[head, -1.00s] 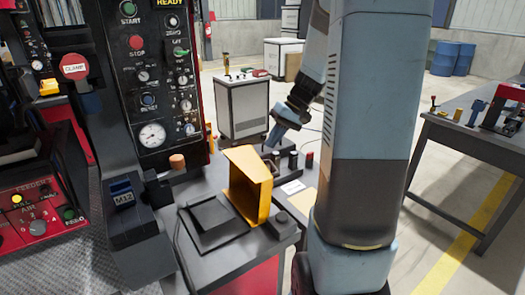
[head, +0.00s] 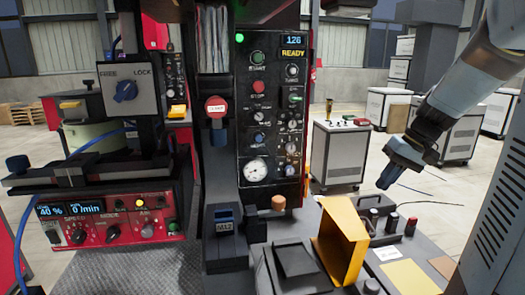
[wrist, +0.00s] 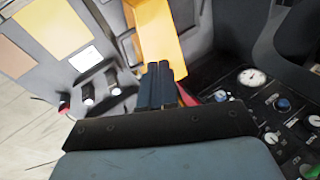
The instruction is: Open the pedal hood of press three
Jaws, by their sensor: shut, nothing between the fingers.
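A yellow hood (head: 341,246) stands tilted up on its edge beside a flat black pedal plate (head: 297,262) on the grey bench in the head view. The plate lies uncovered to the hood's left. In the wrist view the yellow hood (wrist: 158,35) shows just beyond my fingertips. My gripper (head: 386,182) is shut and empty, above and to the right of the hood, apart from it in the head view. In the wrist view my gripper (wrist: 161,68) shows its two dark fingers together. I cannot read a press number on the hood.
A black control panel (head: 270,120) with a gauge and buttons rises behind the bench. A red control box (head: 110,218) is at left. Several small knobs (head: 393,222) stand right of the hood. Open floor (head: 380,165) lies behind.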

